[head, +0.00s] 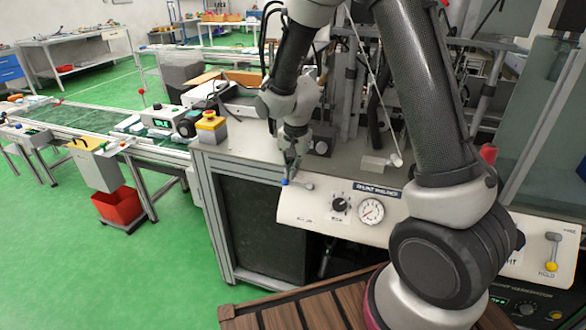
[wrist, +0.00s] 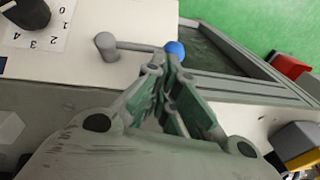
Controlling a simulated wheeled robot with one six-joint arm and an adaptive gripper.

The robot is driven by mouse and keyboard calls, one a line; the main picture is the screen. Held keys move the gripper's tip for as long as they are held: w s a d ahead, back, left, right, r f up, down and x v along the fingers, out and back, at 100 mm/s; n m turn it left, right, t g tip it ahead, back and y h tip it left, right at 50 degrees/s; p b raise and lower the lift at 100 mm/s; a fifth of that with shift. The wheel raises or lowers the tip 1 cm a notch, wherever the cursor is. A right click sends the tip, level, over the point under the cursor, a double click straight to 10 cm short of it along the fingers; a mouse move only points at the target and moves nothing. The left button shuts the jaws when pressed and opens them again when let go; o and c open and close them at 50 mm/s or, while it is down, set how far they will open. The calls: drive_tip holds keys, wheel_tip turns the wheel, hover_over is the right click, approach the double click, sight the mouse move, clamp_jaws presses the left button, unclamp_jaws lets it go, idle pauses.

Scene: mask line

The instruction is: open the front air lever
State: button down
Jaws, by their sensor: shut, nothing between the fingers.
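The air lever is a grey arm with a blue ball knob (wrist: 174,51) and a round grey pivot (wrist: 106,43) on a white panel. In the head view its blue knob (head: 285,182) points left from the pivot, at the panel's top left corner. My gripper (head: 291,176) points down just above the knob. In the wrist view my gripper (wrist: 168,72) has its fingertips together, empty, right beside the knob. I cannot tell whether they touch it.
The white panel (head: 325,221) also bears a black dial (head: 340,204) and a round gauge (head: 371,211). A yellow-knobbed lever (head: 552,253) is on the right. A yellow box with a red button (head: 211,127) stands left on the bench. A red bin (head: 119,206) is on the floor.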

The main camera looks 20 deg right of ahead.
drive_tip(key=shift+a+f, duration=0.2)
drive_tip(key=f+n+g+h, duration=0.1)
drive_tip(key=a+n+h, duration=0.1)
drive_tip(key=n, duration=0.1)
drive_tip(key=shift+s+a+f+g+h, duration=0.3)
drive_tip(key=shift+f+g, duration=0.05)
drive_tip(key=shift+g, duration=0.05)
drive_tip(key=f+n+h, duration=0.1)
drive_tip(key=s+a+f+n+g+h, duration=0.1)
drive_tip(key=n+h, duration=0.1)
drive_tip(key=shift+s, duration=0.25)
drive_tip(key=s+f+n+h, duration=0.2)
drive_tip(key=n+h, duration=0.1)
drive_tip(key=shift+a+n, duration=0.1)
drive_tip(key=shift+n, duration=0.2)
drive_tip(key=shift+s+d+f+n+t+h, duration=0.2)
drive_tip(key=shift+s+f+n+h, duration=0.25)
drive_tip(key=shift+n+h, duration=0.35)
drive_tip(key=shift+s+d+f+n+t+h, duration=0.15)
drive_tip(key=shift+s+f+n+h, duration=0.15)
drive_tip(key=shift+s+n+h, duration=0.45)
drive_tip(key=shift+w, duration=0.2)
